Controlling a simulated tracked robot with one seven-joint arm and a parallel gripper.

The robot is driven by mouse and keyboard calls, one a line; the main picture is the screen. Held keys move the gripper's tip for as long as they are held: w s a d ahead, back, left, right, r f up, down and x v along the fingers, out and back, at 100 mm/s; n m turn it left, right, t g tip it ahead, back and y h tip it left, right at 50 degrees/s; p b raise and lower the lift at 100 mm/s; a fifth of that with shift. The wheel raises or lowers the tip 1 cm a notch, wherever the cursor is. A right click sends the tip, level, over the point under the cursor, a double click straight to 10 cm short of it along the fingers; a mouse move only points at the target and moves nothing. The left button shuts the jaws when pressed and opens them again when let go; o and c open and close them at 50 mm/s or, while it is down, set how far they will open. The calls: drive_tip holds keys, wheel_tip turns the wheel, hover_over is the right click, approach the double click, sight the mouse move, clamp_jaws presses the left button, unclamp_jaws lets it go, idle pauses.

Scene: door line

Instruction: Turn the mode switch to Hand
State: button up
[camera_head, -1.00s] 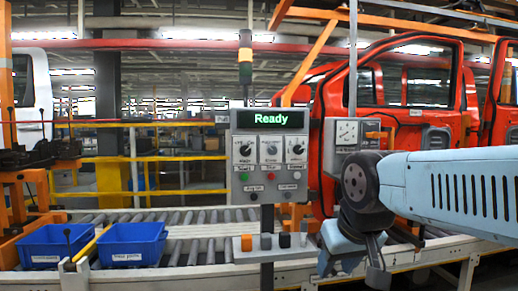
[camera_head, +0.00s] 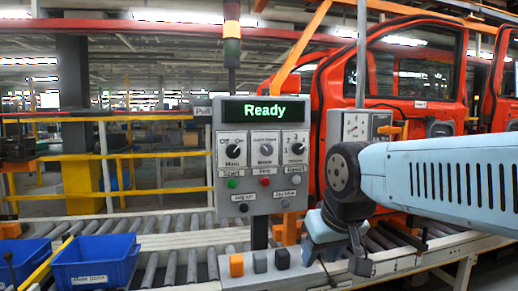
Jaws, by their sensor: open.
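The grey control panel (camera_head: 262,207) stands on a post and shows a green "Ready" on its display (camera_head: 264,109). Below are three dark rotary knobs side by side. The middle one, the mode switch (camera_head: 265,149), has a small label under it; its position markings are too small to read. A left knob (camera_head: 233,151) labelled Main and a right knob (camera_head: 298,148) flank it. My gripper (camera_head: 335,262) points down, open and empty, below and to the right of the panel, apart from the knobs.
A green button (camera_head: 232,183), a red one (camera_head: 265,181) and a grey one (camera_head: 297,180) sit under the knobs. Orange and dark blocks (camera_head: 237,265) stand on a ledge below. A gauge box (camera_head: 358,127) is right of the panel. Blue bins (camera_head: 95,262) are at left.

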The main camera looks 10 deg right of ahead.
drive_tip(key=shift+o, duration=0.5)
drive_tip(key=shift+w+d, duration=0.1)
drive_tip(key=o, duration=0.4)
drive_tip(key=shift+t, duration=0.7)
drive_tip(key=w+r, duration=1.1)
drive_tip(key=shift+r, duration=0.1)
drive_tip(key=t, duration=0.2)
approach(268, 148)
drive_tip(key=v, duration=0.4)
drive_tip(key=x, duration=1.4)
drive_tip(key=shift+c, duration=0.4)
drive_tip(key=c, duration=1)
